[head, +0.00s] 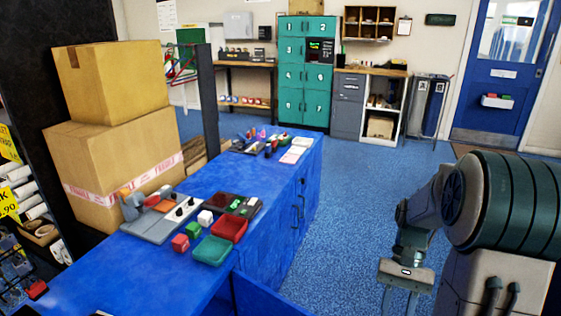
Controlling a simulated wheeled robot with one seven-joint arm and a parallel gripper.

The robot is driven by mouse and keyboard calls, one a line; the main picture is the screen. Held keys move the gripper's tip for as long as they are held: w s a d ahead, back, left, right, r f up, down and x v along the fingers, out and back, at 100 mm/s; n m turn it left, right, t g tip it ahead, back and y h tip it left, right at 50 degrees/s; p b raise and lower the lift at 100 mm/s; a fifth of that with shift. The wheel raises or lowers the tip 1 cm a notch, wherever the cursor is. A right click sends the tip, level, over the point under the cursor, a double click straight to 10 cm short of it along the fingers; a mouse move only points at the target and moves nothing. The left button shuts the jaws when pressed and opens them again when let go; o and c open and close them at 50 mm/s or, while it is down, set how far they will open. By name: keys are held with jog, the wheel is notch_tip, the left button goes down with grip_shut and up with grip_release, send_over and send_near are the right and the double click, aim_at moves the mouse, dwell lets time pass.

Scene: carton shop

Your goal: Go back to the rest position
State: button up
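My gripper (400,300) is at the lower right of the head view, pointing down over the blue floor. It is beside the blue counter (120,272), to its right and apart from it. Its two fingers are apart with nothing seen between them, so it looks open and empty. The lowest part of the fingers is cut off by the picture's bottom edge. My arm is folded at the right side.
The counter bears a green tray (211,251), a red tray (229,230), small blocks and a grey device (160,222). Two stacked cartons (115,80) stand behind it. A blue panel (265,298) juts from the counter's front. Open floor (365,190) leads to teal lockers (303,75) and a blue door (500,95).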

jog(key=s+a+r+n+t+h+p, duration=0.1)
jog(key=s+a+r+n+t+p, duration=0.1)
jog(key=r, duration=0.6)
jog(key=s+a+r+n+t+h+p, duration=0.1)
jog(key=s+a+r+n+t+p, duration=0.1)
jog(key=s+a+r+t+p, duration=0.3)
notch_tip(320, 180, up, 4)
jog(key=a+t+p, duration=0.1)
jog(key=a+t, duration=0.1)
jog(key=shift+a+n+t+h, duration=0.3)
jog(key=shift+a+n+h, duration=0.05)
jog(key=shift+n+h, duration=0.05)
